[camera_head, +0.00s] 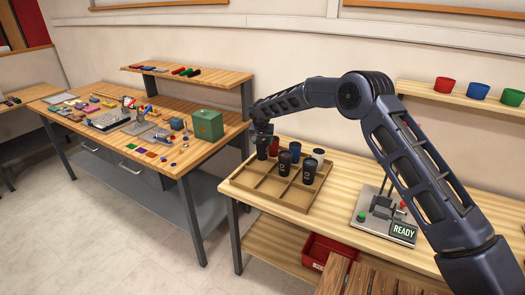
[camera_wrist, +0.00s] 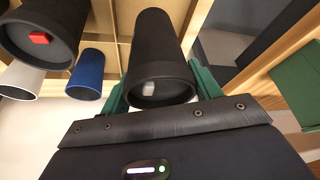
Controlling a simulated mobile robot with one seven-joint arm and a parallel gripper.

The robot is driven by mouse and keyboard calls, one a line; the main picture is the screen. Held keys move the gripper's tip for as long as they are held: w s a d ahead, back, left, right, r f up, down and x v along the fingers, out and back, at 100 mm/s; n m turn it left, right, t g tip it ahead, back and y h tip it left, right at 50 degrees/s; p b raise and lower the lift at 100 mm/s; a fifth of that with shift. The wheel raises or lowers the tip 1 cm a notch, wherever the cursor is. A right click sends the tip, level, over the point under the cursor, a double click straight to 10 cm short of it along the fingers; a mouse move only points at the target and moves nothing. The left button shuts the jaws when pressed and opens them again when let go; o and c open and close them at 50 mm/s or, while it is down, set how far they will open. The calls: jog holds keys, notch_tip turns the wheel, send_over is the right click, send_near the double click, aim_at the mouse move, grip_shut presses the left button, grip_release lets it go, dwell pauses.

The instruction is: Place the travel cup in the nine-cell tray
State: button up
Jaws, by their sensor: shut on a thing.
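My gripper (camera_head: 262,131) is at the back left corner of the tray. Its green fingers are shut on a black travel cup (camera_head: 262,149), one on each side. In the wrist view the held cup (camera_wrist: 160,52) has a small pale mark on its dark lid. The nine-cell tray (camera_head: 262,184) is tan with low dividers, and its front cells are empty. The held cup is at the tray's left back part. I cannot tell whether its base touches the tray floor.
A marking machine (camera_head: 380,215) with a READY display stands right of the tray. A red bin (camera_head: 318,250) is below. Coloured cups (camera_head: 445,85) sit on a shelf. A green box (camera_head: 207,125) stands on the cluttered left table. My arm spans above the bench.

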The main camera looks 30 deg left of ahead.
aim_at(262, 149)
jog(key=shift+f, duration=2.5)
jog(key=shift+f, duration=0.15)
jog(key=o, duration=0.7)
jog(key=shift+c, duration=0.2)
jog(key=v, duration=1.2)
jog(key=shift+s, duration=0.1)
